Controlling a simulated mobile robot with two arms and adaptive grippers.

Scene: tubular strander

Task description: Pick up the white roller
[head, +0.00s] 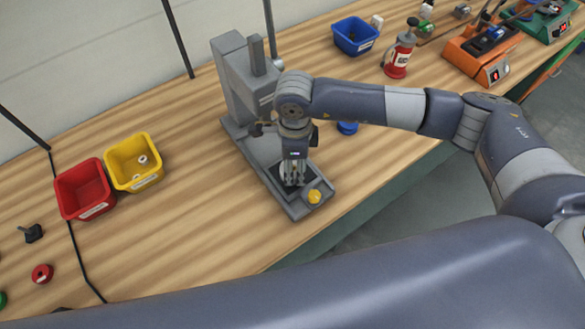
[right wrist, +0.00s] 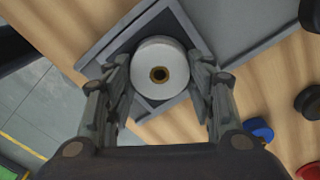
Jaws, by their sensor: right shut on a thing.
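The white roller (right wrist: 160,94), a white disc with a brass-coloured centre hole, shows in the right wrist view between the fingers of my right gripper (right wrist: 160,80). The fingers press it from both sides. In the head view my right gripper (head: 293,178) points down over the dark plate on the base of the grey press (head: 246,150), and its fingers largely hide the roller. I cannot tell whether the roller rests on the plate or is just above it. My left gripper is out of view.
A yellow knob (head: 314,196) is at the press's front end. A blue bin (head: 340,41) and red bottle (head: 397,67) stand behind. Bench between bins and press is clear.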

